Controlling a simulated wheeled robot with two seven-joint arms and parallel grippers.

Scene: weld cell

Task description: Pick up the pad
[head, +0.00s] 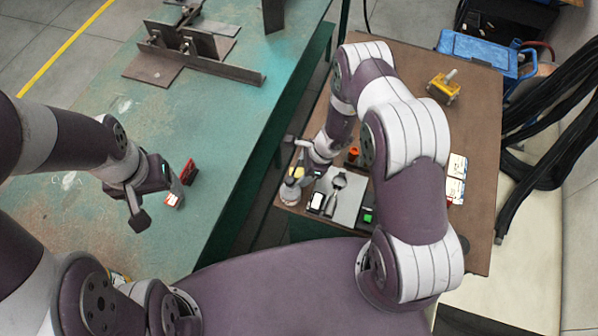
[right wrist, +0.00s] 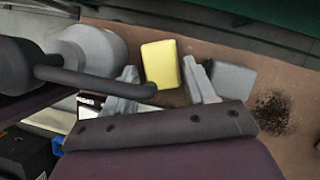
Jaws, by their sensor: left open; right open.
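The pad looks to be the yellow rounded block (right wrist: 160,64), lying on the brown table top in the right wrist view. In the head view a small yellow patch (head: 299,171) shows beside my right gripper, partly hidden by it. My right gripper (right wrist: 163,86) is open, and the yellow block appears between its two fingertips. I cannot tell whether they touch it. In the head view my right gripper (head: 297,156) is low over the brown table's near left corner. My left gripper (head: 158,208) is open over the green table, near a red object (head: 188,172).
A grey rounded container (right wrist: 95,50) with a dark handle stands left of the yellow block. A grey block (right wrist: 232,78) is close to the right finger. A grey tray (head: 346,205) with small items lies on the brown table (head: 400,65). A steel fixture (head: 195,55) stands on the green table.

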